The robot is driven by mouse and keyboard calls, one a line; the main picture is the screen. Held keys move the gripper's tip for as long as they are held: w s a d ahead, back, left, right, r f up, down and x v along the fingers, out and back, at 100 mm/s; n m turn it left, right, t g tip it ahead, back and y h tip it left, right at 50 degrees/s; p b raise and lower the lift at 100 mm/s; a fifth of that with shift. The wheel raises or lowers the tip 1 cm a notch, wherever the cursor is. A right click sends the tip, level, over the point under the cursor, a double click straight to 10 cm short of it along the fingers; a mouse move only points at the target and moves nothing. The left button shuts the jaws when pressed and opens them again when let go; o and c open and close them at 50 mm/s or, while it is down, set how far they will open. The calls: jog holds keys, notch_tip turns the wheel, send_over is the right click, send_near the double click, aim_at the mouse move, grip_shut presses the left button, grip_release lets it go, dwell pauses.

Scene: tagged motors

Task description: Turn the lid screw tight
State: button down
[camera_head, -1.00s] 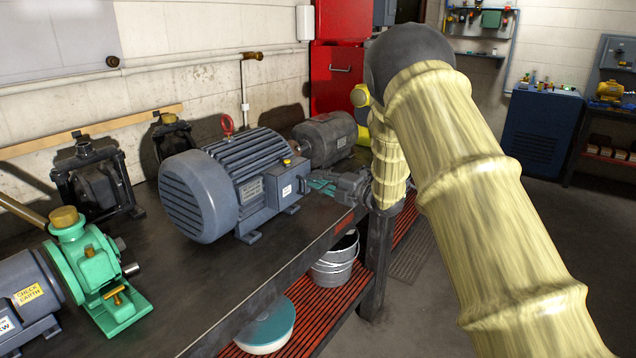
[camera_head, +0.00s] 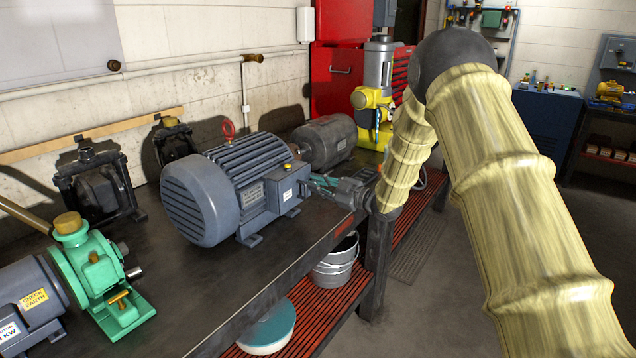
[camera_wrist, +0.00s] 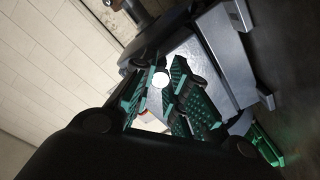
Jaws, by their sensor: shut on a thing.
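The grey-blue motor (camera_head: 215,190) with a red lifting eye stands on the workbench. Its terminal box (camera_head: 287,188) faces right, with a pale label on one side. My gripper (camera_head: 314,184) reaches in from the right, with its green-padded fingers close to the box's right side. In the wrist view, my gripper (camera_wrist: 158,88) has its pads on either side of a bright round end, which appears to be the lid screw (camera_wrist: 160,79). The fingers are shut on it. The terminal box's grey casing (camera_wrist: 225,60) lies behind. The screw's seating is hidden by the fingers.
A second grey motor (camera_head: 326,141) stands behind, near a yellow-and-grey machine (camera_head: 374,105). A green pump (camera_head: 95,275) is at the front left. The bench's front edge (camera_head: 300,262) runs below my gripper. A bucket (camera_head: 336,265) sits on the lower shelf.

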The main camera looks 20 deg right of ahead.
jog(key=m+p, duration=0.2)
jog(key=m, duration=0.6)
jog(key=m+p, duration=0.3)
jog(key=m, duration=0.5)
jog(key=m+p, duration=0.3)
jog(key=m, duration=0.5)
jog(key=shift+s+f, duration=0.2)
jog(key=shift+f, duration=0.15)
jog(key=shift+m, duration=0.7)
dwell(0.7)
jog(key=c, duration=1.3)
grip_release()
jog(key=shift+w+f, duration=0.1)
jog(key=shift+c, duration=0.2)
jog(key=v, duration=1.2)
jog(key=shift+d+r, duration=0.15)
jog(key=shift+r, duration=0.2)
